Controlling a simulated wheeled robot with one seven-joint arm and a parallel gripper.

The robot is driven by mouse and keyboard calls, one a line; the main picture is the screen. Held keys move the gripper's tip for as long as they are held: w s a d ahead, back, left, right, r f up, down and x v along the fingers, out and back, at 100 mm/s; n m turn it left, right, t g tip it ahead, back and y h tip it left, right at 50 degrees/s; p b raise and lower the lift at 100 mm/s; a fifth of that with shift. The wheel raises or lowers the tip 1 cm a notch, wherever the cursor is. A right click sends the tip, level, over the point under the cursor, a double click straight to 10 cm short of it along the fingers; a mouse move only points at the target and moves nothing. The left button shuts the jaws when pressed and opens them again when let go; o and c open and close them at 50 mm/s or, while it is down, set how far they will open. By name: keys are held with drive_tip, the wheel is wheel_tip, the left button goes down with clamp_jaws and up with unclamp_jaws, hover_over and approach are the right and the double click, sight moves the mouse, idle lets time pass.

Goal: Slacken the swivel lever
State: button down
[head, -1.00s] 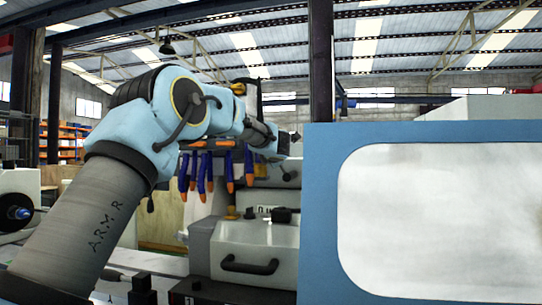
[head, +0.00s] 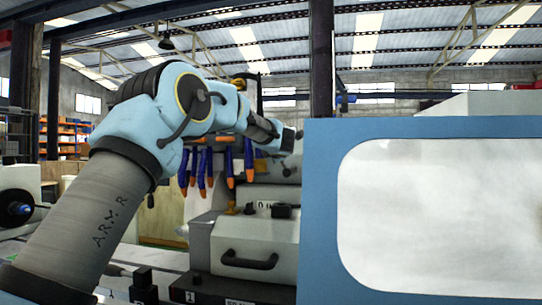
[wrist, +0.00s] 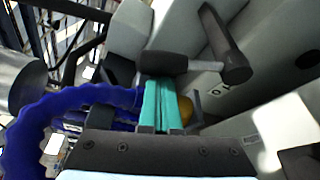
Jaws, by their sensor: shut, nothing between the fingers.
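A dark lever (wrist: 222,42) with a rounded, thicker end stands out from the pale machine housing in the wrist view, up and right of my gripper; it looks like the swivel lever. In the head view my fingers and the lever cannot be made out near the blue panel's edge.
A blue ribbed hose (wrist: 30,120) curves close on the left in the wrist view. Blue hoses with orange tips (head: 206,172) hang below my arm. A blue panel with a pale window (head: 320,210) blocks the right side. A white cover with a black handle (head: 250,260) sits below.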

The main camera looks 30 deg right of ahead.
drive_tip(key=s+d+r+m+t+h+b, duration=0.1)
drive_tip(key=s+d+m, duration=0.4)
drive_tip(key=m, duration=0.5)
drive_tip(key=shift+s+d+m+t+h+b, duration=0.25)
drive_tip(key=shift+d+m+t+h+b, duration=0.2)
drive_tip(key=shift+t+b, duration=0.55)
wheel_tip(320, 180, up, 10)
drive_tip(key=shift+p, duration=0.4)
idle(0.4)
drive_tip(key=shift+r, duration=0.1)
